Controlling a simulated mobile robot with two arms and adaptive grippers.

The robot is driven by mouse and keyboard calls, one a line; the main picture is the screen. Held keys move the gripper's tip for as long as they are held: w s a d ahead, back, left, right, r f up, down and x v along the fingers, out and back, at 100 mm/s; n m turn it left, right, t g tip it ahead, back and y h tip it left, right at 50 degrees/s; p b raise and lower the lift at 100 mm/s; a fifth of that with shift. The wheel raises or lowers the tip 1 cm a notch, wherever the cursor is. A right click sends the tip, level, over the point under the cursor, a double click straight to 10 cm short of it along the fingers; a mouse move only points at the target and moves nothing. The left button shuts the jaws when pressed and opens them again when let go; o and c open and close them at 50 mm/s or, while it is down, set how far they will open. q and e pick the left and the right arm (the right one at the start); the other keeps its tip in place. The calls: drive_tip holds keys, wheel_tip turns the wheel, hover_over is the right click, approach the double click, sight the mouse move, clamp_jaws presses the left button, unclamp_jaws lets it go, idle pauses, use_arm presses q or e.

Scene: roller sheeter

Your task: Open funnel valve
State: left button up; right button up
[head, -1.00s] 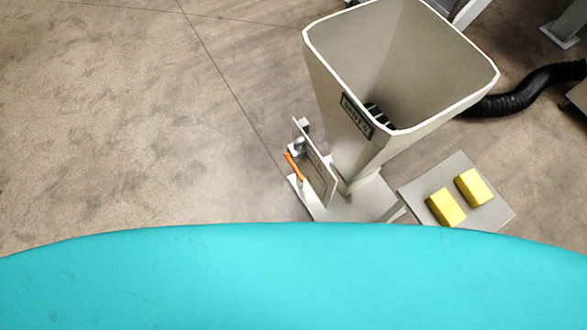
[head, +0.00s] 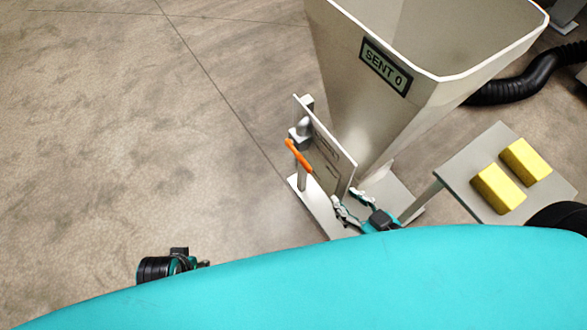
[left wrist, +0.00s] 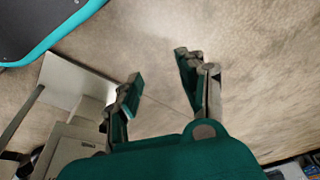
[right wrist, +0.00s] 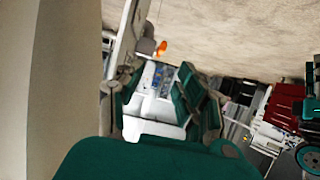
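The funnel (head: 395,110) is a large cream hopper with a "SENT 0" label at the upper right of the head view. Left of its foot stands an upright plate (head: 328,165) with a lever, the orange valve handle (head: 298,156), tilted on its left face. The handle's orange end also shows in the right wrist view (right wrist: 162,47), beyond the fingers. My right gripper (head: 352,200) is open and empty, low by the plate's lower right edge, apart from the handle. My left gripper (left wrist: 160,75) is open and empty; in the head view my body hides most of it.
A grey stand (head: 475,150) carrying two yellow blocks (head: 498,189) (head: 525,162) is right of the funnel. A black hose (head: 525,80) runs behind it. The floor (head: 120,130) to the left is clear.

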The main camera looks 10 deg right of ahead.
drive_tip(key=b, duration=0.3)
approach(306, 163)
drive_tip(key=x, duration=0.5)
drive_tip(key=shift+w+a+f, duration=0.1)
drive_tip(key=shift+w+f, duration=0.05)
drive_tip(key=b+x, duration=0.1)
drive_tip(key=x, duration=0.3)
use_arm(q)
drive_tip(key=v, duration=0.9)
drive_tip(key=shift+w+a+r+t, duration=0.15)
drive_tip(key=shift+w+r+t, duration=0.15)
drive_tip(key=shift+w, duration=0.05)
use_arm(e)
drive_tip(key=shift+w+a+f, duration=0.1)
drive_tip(key=shift+w+a, duration=0.1)
drive_tip(key=shift+w, duration=0.35)
drive_tip(key=shift+c, duration=0.4)
clamp_jaws()
